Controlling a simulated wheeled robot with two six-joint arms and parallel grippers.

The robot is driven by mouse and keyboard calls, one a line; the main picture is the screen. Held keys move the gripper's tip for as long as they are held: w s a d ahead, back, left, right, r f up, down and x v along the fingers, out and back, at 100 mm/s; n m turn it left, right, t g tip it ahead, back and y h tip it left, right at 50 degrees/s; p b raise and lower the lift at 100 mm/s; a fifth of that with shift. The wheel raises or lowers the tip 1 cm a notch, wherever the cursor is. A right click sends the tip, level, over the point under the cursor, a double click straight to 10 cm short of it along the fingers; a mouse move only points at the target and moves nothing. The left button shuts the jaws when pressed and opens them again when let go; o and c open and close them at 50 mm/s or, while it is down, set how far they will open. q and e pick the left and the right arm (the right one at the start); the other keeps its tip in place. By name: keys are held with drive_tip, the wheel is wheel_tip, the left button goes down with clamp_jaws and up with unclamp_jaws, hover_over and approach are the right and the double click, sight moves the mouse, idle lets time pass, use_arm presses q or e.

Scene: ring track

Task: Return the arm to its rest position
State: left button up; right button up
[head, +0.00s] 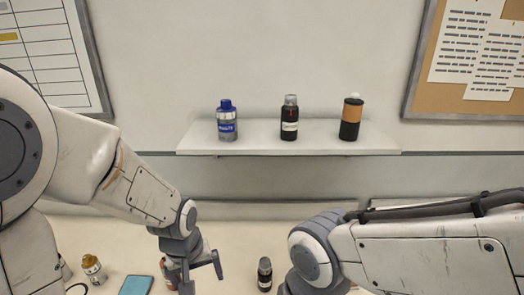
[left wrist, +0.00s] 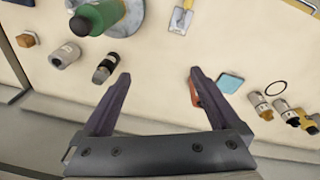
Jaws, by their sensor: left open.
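My left arm (head: 140,183) reaches in from the left over the table in the head view. My left gripper (head: 203,275) hangs low over the table, open, with its fingers apart. In the left wrist view the left gripper (left wrist: 160,75) shows bare tabletop between its fingertips, and nothing is held. My right arm (head: 420,255) comes in from the right in the head view; its gripper is out of the picture.
A wall shelf (head: 190,143) holds a blue-capped bottle (head: 227,125), a dark bottle (head: 289,120) and an orange-black bottle (head: 351,120). On the table are a small dark bottle (head: 265,275), a yellowish bottle (head: 93,268), a blue pad (head: 136,285) and a green bottle (left wrist: 97,17).

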use_arm(q)
drive_tip(key=s+a+m, duration=0.1)
drive_tip(key=a+m, duration=0.3)
drive_tip(key=s+d+r+m+g, duration=0.1)
drive_tip(key=s+d+r+m, duration=0.1)
drive_tip(key=s+d, duration=0.4)
drive_tip(key=s+d+r+m+g+b, duration=0.1)
drive_tip(key=s+d+r+m, duration=0.2)
drive_tip(key=s+d+m, duration=0.2)
drive_tip(key=s+d, duration=0.2)
drive_tip(key=s, duration=0.1)
drive_tip(key=shift+s+h, duration=0.15)
drive_tip(key=shift+h, duration=0.15)
drive_tip(key=shift+r, duration=0.1)
